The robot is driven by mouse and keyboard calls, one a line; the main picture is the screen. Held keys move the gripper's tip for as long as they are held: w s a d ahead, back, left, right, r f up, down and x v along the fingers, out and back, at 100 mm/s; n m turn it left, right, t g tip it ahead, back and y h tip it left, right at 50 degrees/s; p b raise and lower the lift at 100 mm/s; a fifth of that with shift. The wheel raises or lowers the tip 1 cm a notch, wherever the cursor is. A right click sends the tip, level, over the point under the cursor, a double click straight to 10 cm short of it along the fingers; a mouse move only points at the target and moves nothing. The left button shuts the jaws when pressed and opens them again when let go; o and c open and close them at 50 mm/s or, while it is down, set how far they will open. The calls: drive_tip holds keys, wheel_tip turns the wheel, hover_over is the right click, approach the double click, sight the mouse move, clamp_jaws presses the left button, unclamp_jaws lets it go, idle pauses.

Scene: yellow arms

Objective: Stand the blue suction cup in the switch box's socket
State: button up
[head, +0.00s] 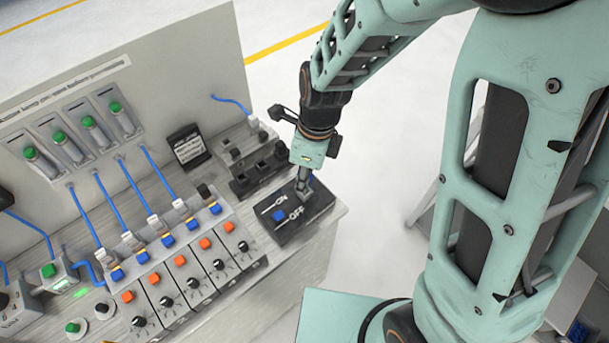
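The black switch box (290,226) sits at the right end of the grey console, with white ON and OFF lettering on its top. A small blue piece (279,215) shows on the box's left part, beside the lettering; I cannot tell whether it is the suction cup or part of the box. My gripper (303,187) points down over the box's back part. A bit of blue shows at its fingers, too small to make out. I cannot tell whether the fingers are open or shut, or touch the box. The socket is not clearly visible.
Left of the box are a row of modules with orange buttons and black knobs (193,283), and blue cables (113,208). An upright grey panel (150,70) backs the console.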

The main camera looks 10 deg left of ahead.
drive_tip(key=shift+f+b, duration=0.7)
drive_tip(key=shift+f, duration=0.4)
idle(0.4)
drive_tip(key=o, duration=1)
drive_tip(key=shift+r, duration=0.1)
wheel_tip(320, 180, up, 8)
drive_tip(key=p, duration=0.7)
drive_tip(key=shift+f, duration=0.2)
drive_tip(key=shift+r+b, duration=0.3)
drive_tip(key=shift+r, duration=0.35)
